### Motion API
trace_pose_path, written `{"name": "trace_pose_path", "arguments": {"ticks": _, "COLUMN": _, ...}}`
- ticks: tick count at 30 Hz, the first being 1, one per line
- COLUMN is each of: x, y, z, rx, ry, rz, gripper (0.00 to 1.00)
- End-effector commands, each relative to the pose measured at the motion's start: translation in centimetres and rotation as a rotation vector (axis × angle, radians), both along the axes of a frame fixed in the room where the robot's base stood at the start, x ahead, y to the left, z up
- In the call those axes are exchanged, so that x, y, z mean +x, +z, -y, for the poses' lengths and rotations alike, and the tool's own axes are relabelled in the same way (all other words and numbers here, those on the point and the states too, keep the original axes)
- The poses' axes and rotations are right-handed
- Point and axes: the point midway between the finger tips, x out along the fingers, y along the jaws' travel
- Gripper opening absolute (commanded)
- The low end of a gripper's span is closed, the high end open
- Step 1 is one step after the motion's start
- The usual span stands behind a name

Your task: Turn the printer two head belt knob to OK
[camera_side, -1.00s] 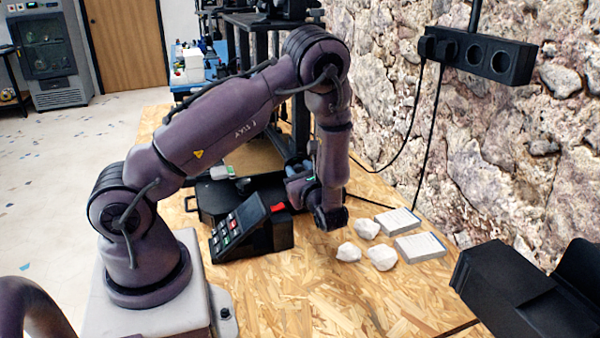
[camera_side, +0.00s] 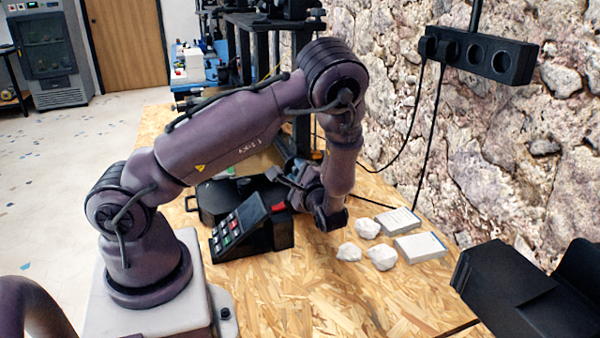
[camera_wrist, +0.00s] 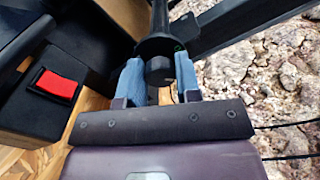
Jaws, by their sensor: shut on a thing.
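A small black knob (camera_wrist: 158,70) shows in the wrist view, at the end of a dark rod on the printer's black frame. My gripper (camera_wrist: 159,72) is shut on the knob, with one blue fingertip pad on either side of it. Any OK mark or pointer on the knob cannot be made out. In the side view my gripper (camera_side: 284,178) points left towards the black printer (camera_side: 268,238), just above and behind its control box. The knob cannot be made out in the side view.
A red switch (camera_wrist: 55,87) is on the black box left of my gripper. Several white lumps (camera_side: 381,257) and two flat cards (camera_side: 420,246) lie on the board table right of the printer. A stone wall (camera_side: 500,170) stands behind. Another black device (camera_side: 520,300) is at lower right.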

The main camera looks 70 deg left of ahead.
Motion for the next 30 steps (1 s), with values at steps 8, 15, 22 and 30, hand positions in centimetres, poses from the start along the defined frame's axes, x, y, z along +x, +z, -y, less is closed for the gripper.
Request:
{"name": "trace_pose_path", "arguments": {"ticks": 8, "x": 0.02, "y": -0.07, "z": 0.13, "rx": -0.001, "ry": -0.002, "rz": 0.259, "gripper": 0.08}}
{"name": "trace_pose_path", "arguments": {"ticks": 15, "x": 0.03, "y": -0.10, "z": 0.14, "rx": -0.001, "ry": -0.003, "rz": 0.448, "gripper": 0.08}}
{"name": "trace_pose_path", "arguments": {"ticks": 22, "x": 0.03, "y": -0.12, "z": 0.14, "rx": -0.002, "ry": -0.002, "rz": 0.570, "gripper": 0.08}}
{"name": "trace_pose_path", "arguments": {"ticks": 30, "x": 0.03, "y": -0.12, "z": 0.16, "rx": -0.002, "ry": -0.002, "rz": 0.634, "gripper": 0.08}}
